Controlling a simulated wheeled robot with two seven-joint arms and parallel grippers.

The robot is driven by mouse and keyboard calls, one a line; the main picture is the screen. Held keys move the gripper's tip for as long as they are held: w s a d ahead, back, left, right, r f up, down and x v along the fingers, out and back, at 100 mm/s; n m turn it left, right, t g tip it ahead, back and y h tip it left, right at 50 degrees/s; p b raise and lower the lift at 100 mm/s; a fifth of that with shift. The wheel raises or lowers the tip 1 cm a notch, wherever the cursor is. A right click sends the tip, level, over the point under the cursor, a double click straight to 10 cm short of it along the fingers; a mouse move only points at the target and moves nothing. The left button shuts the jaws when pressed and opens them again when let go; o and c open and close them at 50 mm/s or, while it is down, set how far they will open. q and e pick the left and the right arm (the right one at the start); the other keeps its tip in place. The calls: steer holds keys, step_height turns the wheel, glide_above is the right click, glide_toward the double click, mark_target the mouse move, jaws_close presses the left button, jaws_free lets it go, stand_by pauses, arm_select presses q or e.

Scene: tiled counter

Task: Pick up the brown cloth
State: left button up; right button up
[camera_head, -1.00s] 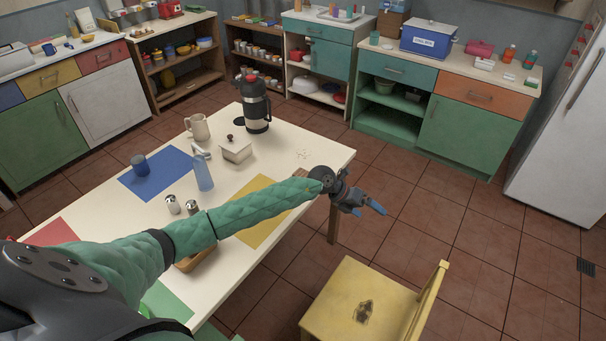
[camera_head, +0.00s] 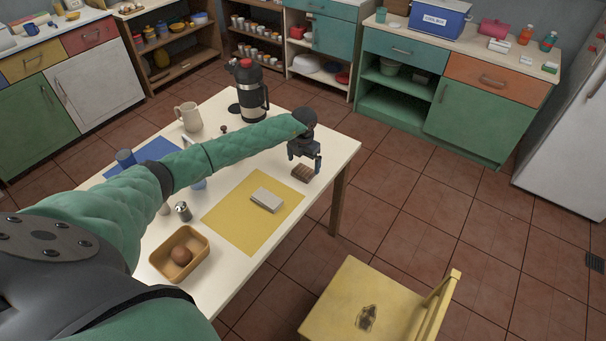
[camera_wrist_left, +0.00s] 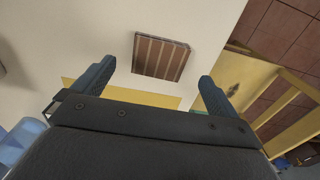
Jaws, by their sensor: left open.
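The brown cloth (camera_head: 304,173) is a small, flat, folded piece with stripes. It lies on the white table near its right edge, beyond the yellow mat. My left gripper (camera_head: 305,157) is open and empty, just above and behind the cloth in the head view. In the left wrist view the brown cloth (camera_wrist_left: 160,57) lies ahead of the open fingers and between their lines, not touching them. The left gripper (camera_wrist_left: 152,80) spans wider than the cloth there. My right gripper is not in view.
A grey-white folded cloth or block (camera_head: 266,199) lies on the yellow mat (camera_head: 235,222). A wooden tray (camera_head: 158,262) holds a round brown item. A shaker (camera_head: 183,211), a pitcher (camera_head: 188,116) and a dark flask (camera_head: 251,95) stand on the table. A yellow chair (camera_head: 350,300) stands nearby.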

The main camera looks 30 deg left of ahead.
mark_target(303, 170)
arm_select(q)
step_height(303, 170, down, 3)
steer(key=shift+a+f+b, duration=0.1)
steer(key=shift+f+b, duration=0.1)
steer(key=shift+b, duration=0.35)
steer(key=shift+f, duration=0.4)
steer(key=shift+r, duration=0.1)
steer(key=c, duration=1.1)
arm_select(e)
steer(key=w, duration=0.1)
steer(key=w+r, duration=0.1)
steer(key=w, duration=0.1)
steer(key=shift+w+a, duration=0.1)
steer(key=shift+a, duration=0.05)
arm_select(q)
steer(key=shift+r, duration=0.1)
